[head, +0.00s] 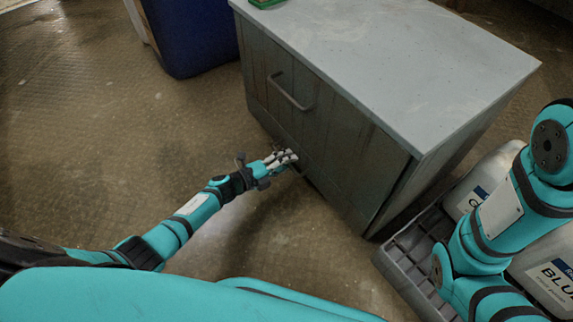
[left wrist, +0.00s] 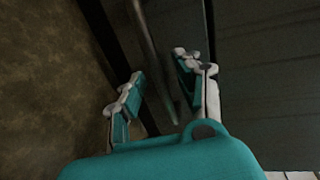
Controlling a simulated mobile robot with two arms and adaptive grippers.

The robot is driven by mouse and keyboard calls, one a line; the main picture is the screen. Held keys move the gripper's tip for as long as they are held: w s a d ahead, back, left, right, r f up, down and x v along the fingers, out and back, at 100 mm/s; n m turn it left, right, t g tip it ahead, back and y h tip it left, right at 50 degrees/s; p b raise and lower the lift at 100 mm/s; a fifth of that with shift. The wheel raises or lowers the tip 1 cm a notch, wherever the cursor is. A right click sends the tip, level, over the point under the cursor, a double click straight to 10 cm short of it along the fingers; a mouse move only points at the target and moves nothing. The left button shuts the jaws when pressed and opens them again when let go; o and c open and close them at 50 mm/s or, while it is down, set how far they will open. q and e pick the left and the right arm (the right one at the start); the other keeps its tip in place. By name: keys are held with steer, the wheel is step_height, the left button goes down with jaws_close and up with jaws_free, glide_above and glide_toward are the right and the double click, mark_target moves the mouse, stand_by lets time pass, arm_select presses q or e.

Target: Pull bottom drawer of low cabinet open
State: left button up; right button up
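The low cabinet (head: 340,130) is grey with a pale top, and its drawer fronts face my left arm. A bar handle (head: 291,97) sits on the upper drawer front. My left gripper (head: 284,159) is low at the cabinet front, at the bottom drawer, and largely covers that drawer's handle. In the left wrist view, the fingers of my left gripper (left wrist: 160,78) are apart, with the bottom drawer's bar handle (left wrist: 150,40) running between them. I see no clear contact between fingers and bar. The drawers look closed. My right arm shows at the right, but its gripper is out of view.
A blue bin (head: 192,38) stands behind the cabinet's left end. A green object (head: 265,3) lies on the cabinet top. A grey slatted crate (head: 408,262) with white labelled containers (head: 552,275) is at the right. The floor left of the cabinet is clear.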

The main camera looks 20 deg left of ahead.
arm_select(q)
steer(key=shift+w+d, duration=0.1)
steer(key=shift+w, duration=0.05)
steer(key=shift+c, duration=0.2)
jaws_close()
stand_by(0.3)
